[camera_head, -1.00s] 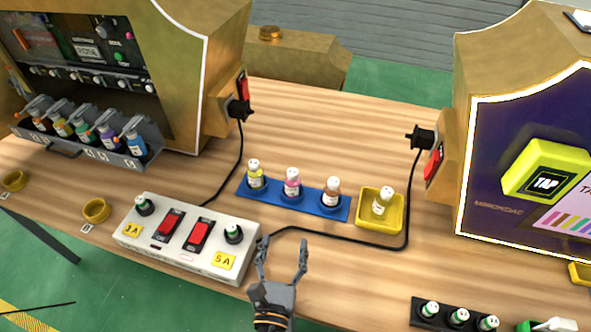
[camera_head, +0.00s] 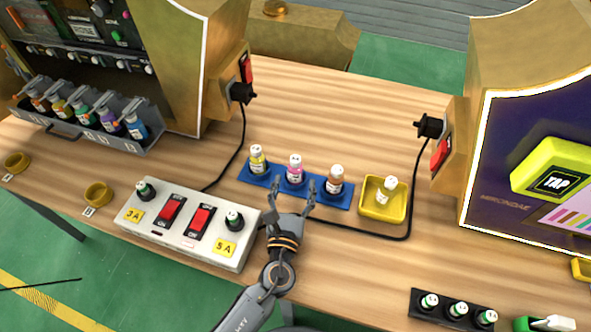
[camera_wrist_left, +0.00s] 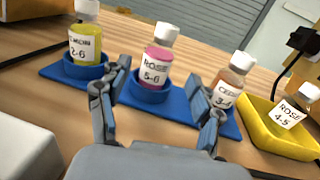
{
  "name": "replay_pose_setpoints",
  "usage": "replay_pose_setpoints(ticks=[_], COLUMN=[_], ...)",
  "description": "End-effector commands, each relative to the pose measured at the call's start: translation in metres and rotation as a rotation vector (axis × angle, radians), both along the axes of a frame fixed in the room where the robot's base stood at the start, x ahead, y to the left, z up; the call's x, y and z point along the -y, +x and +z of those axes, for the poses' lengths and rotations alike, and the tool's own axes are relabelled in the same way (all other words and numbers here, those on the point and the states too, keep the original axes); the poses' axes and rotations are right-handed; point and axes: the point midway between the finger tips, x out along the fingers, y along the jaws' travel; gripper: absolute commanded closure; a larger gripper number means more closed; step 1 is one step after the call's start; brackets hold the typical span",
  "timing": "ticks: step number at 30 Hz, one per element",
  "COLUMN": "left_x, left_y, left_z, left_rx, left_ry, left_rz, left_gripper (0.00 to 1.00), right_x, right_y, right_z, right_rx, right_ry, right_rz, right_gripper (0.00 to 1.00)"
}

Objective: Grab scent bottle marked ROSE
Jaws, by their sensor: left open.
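A pink bottle with a white cap (camera_wrist_left: 157,62), marked ROSE 5-6, stands upright in the middle cup of the blue holder (camera_head: 337,201); the pink bottle also shows in the head view (camera_head: 295,169). Another bottle marked ROSE 4-5 (camera_wrist_left: 292,113) leans in the yellow tray (camera_head: 383,219); its contents look pale. My left gripper (camera_head: 291,189) is open and empty in front of the blue holder. In the left wrist view its fingers (camera_wrist_left: 160,90) spread either side of the pink bottle's line, apart from it. My right gripper is not in view.
A yellow bottle marked LEMON (camera_wrist_left: 84,40) and a brownish bottle (camera_wrist_left: 231,85) flank the pink one. A white switch box (camera_head: 185,222) lies left of my gripper. A black cable runs behind my gripper. Vending machines stand at both sides.

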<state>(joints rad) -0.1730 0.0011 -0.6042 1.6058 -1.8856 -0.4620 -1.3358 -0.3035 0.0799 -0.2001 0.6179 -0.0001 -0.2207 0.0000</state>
Motion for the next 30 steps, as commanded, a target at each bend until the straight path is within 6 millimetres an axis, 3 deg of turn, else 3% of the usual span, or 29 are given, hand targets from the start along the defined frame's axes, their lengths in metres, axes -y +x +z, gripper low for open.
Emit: replay_pose_setpoints(ticks=[9,18,27,30], left_x=[0.003,0.004,0.004,0.004], left_y=[0.044,0.049,0.049,0.049], left_z=[0.005,0.004,0.004,0.004], left_rx=[0.001,0.001,0.001,0.001], left_ry=[-0.001,0.000,0.000,0.000], left_rz=[0.001,0.001,0.001,0.001], left_gripper=[0.35,0.35,0.94,0.97], right_x=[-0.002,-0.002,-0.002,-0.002], right_y=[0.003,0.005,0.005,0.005], right_z=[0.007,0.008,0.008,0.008], right_rx=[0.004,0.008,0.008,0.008], right_ry=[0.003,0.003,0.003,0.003], right_rz=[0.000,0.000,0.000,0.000], right_gripper=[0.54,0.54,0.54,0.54])
